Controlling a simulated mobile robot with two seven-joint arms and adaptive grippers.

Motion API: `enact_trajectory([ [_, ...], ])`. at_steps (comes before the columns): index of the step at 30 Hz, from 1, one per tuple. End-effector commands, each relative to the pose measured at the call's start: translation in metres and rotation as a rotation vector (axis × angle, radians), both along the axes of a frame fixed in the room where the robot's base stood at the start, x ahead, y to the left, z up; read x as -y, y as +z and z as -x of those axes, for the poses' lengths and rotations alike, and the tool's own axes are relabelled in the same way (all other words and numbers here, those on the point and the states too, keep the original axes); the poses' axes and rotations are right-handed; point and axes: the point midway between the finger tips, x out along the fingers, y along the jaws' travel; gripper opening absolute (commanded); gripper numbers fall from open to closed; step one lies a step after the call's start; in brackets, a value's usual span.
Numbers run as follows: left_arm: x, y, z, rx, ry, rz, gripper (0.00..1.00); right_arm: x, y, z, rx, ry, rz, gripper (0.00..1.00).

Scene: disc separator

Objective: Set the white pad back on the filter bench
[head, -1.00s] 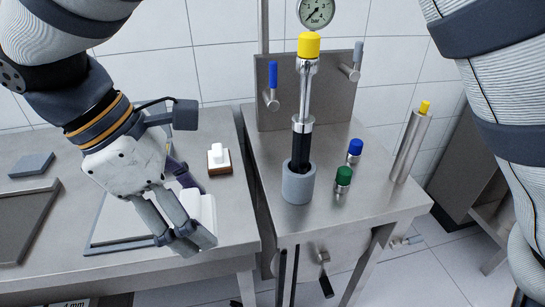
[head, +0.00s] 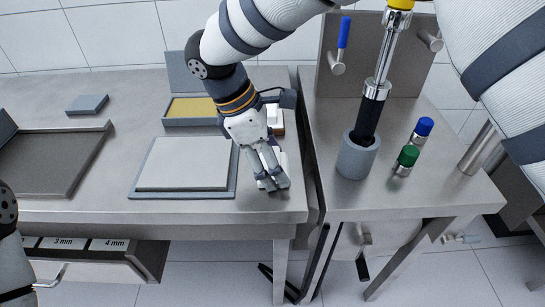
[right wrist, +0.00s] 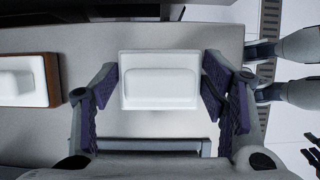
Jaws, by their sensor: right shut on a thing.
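My right gripper (head: 270,184) is at the front right part of the left bench. It is shut on a white pad, a block with a raised grip. In the right wrist view the white pad (right wrist: 159,81) sits between the fingers of my right gripper (right wrist: 160,88). In the head view the fingers hide most of the pad. I cannot tell whether it touches the bench top (head: 262,207). My left gripper is out of view.
A similar white block on a brown base (right wrist: 25,80) stands behind. A white slab (head: 185,163) lies on a grey tray left of the gripper. An empty dark tray (head: 50,160) is farther left. The right bench carries a grey cup (head: 357,157) and green-capped (head: 406,160) and blue-capped vials (head: 421,131).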

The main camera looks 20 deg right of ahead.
Motion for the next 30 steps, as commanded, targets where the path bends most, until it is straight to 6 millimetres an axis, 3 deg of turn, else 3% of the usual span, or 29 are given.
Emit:
enact_trajectory([
  [8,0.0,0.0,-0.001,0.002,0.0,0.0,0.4,-0.001,-0.001,0.0,0.003,0.0,0.0,0.36],
  [9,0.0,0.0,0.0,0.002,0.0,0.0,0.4,-0.001,-0.002,0.0,0.004,0.0,-0.001,0.68],
  [12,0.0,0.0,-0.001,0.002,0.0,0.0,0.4,-0.001,-0.001,0.0,0.004,0.0,-0.001,0.86],
  [23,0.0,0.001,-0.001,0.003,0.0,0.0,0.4,-0.001,0.005,0.0,0.004,-0.001,-0.001,0.86],
  [30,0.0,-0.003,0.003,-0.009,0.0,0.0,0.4,-0.023,0.058,-0.008,0.007,0.0,0.0,0.86],
])
